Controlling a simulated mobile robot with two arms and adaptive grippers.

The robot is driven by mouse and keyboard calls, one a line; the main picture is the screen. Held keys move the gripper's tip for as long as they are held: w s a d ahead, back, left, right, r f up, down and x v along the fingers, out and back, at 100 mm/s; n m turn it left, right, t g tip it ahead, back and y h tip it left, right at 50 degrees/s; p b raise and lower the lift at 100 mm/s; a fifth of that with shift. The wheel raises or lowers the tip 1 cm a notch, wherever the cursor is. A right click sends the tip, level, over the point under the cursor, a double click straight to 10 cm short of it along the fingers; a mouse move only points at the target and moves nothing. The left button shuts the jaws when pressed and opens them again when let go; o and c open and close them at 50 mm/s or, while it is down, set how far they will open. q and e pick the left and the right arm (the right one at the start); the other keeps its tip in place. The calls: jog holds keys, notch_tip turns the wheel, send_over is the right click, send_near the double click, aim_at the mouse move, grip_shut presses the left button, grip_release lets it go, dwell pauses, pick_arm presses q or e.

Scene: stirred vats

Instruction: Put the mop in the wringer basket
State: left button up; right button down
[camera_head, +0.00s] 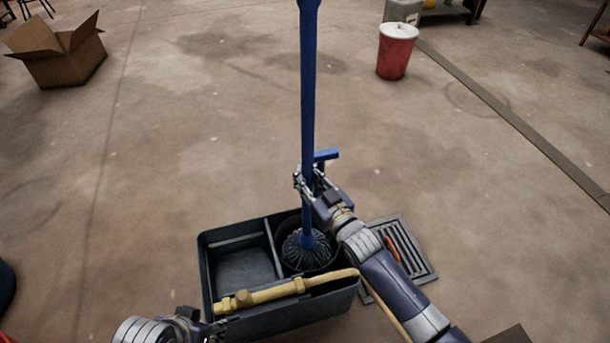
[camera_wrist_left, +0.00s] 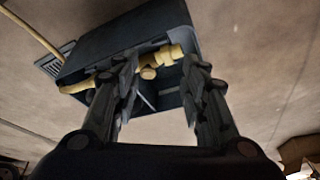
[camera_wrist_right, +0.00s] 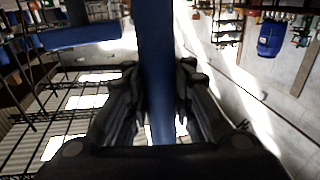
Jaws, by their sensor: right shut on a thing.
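The mop has a blue handle (camera_head: 308,90) standing nearly upright and a grey stranded head (camera_head: 306,256). The head is within the rim of the round dark wringer basket (camera_head: 282,232), in the right part of the dark bucket (camera_head: 205,262); I cannot tell whether it touches the bottom. My right gripper (camera_head: 310,186) is shut on the blue handle, which also runs between its fingers in the right wrist view (camera_wrist_right: 158,70). A short blue bar (camera_head: 326,155) sticks out beside it. My left gripper (camera_wrist_left: 160,70) is open and empty near the bucket's front left corner.
A yellow hose with a nozzle (camera_head: 270,294) lies across the bucket's front rim. A floor drain grate (camera_head: 410,252) with an orange item is right of the bucket. A red bin (camera_head: 396,52) and a cardboard box (camera_head: 62,58) stand farther off. The floor between is clear.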

pick_arm(q)
jog(key=shift+w, duration=0.1)
pick_arm(e)
jog(key=shift+r, duration=0.1)
pick_arm(q)
jog(key=shift+w+d+r, duration=0.1)
jog(key=shift+w+d, duration=0.05)
jog(key=shift+w, duration=0.05)
pick_arm(e)
jog(key=c, duration=1.4)
grip_release()
jog(key=shift+f, duration=0.2)
jog(key=shift+r, duration=0.15)
pick_arm(q)
jog(key=shift+s+a+g+p, duration=0.25)
jog(key=shift+s+p, duration=0.2)
jog(key=shift+p, duration=0.9)
pick_arm(e)
jog(key=v, duration=1.2)
